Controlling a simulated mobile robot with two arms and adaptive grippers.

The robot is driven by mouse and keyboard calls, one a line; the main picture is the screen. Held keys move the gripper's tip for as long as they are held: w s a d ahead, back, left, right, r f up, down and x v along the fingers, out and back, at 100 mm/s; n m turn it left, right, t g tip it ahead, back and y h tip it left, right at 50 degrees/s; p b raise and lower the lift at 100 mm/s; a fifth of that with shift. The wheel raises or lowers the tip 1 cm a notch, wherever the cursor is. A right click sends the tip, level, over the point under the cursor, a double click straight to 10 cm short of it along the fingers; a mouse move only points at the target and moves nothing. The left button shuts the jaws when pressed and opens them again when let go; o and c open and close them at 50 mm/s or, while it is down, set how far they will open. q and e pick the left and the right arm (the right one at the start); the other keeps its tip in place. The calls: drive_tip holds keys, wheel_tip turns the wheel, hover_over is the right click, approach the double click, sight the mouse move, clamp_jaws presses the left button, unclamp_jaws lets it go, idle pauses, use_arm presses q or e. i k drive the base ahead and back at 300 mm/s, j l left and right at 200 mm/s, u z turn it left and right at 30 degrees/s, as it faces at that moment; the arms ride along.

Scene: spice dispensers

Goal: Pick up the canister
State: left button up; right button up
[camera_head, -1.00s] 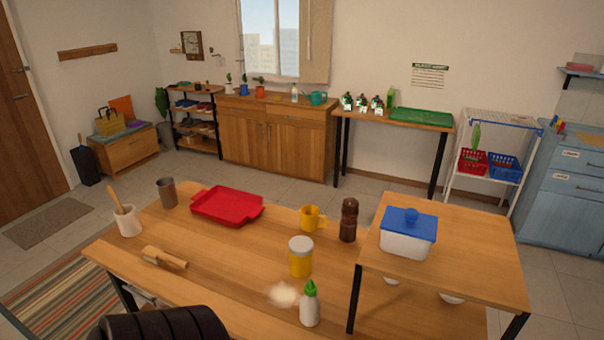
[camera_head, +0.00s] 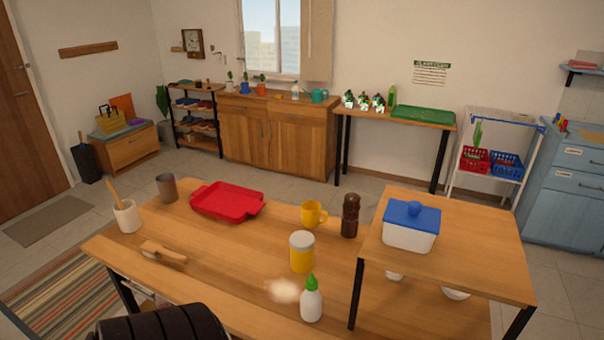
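The likely canister (camera_head: 301,252) is a yellow cylinder with a pale grey-white lid. It stands upright on the wooden table (camera_head: 235,248), right of the table's middle. A small white bottle with a green nozzle (camera_head: 311,302) stands in front of it, and a pale powdery patch (camera_head: 284,289) lies to its front left. Neither gripper is in view, so I cannot see whether they are open or shut. Nothing is touching the canister.
A yellow mug (camera_head: 312,214) and a brown pepper mill (camera_head: 350,216) stand behind the canister. A red tray (camera_head: 228,201), brush (camera_head: 164,253), white crock (camera_head: 127,216) and grey cup (camera_head: 167,188) are further left. A raised shelf (camera_head: 470,250) with a blue-lidded box (camera_head: 409,228) is right.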

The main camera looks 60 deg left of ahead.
sight(301, 243)
drive_tip(key=u, duration=1.75)
